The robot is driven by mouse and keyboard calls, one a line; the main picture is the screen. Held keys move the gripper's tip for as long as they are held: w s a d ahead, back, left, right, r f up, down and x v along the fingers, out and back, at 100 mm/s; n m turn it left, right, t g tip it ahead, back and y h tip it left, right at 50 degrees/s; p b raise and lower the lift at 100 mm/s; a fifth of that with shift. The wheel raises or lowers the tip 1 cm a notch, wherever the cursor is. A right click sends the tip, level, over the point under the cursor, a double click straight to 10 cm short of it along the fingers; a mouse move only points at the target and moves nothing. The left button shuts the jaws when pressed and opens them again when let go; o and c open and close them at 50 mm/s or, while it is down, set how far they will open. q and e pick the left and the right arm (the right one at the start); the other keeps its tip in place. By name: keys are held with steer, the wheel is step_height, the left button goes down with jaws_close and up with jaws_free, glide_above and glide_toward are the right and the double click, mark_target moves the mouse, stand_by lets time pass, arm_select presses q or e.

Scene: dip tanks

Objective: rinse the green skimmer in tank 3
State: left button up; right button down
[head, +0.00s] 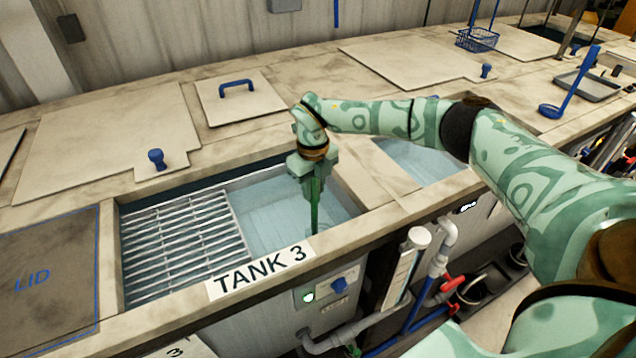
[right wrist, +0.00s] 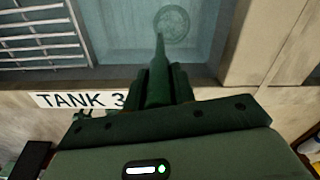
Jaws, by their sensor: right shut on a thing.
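My right gripper (head: 313,178) is above the open water of tank 3 (head: 275,205), near its front edge. It is shut on the handle of the green skimmer (head: 314,212), which points down into the tank. In the right wrist view the handle (right wrist: 159,68) runs out from between the fingers. A round, mesh-like head (right wrist: 172,24) shows dimly beyond the handle tip, seemingly under the water. The TANK 3 label (head: 260,269) is on the front rim. My left gripper is not in view.
A metal grate (head: 185,240) covers the left part of tank 3. A lid (head: 48,275) lies to its left. Another open tank (head: 415,162) is to the right, beyond a divider.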

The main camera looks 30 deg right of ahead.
steer(key=shift+a+p, duration=0.35)
steer(key=shift+a, duration=0.1)
stand_by(0.4)
steer(key=shift+d, duration=0.1)
steer(key=shift+a+p, duration=0.2)
steer(key=shift+p, duration=0.55)
stand_by(0.7)
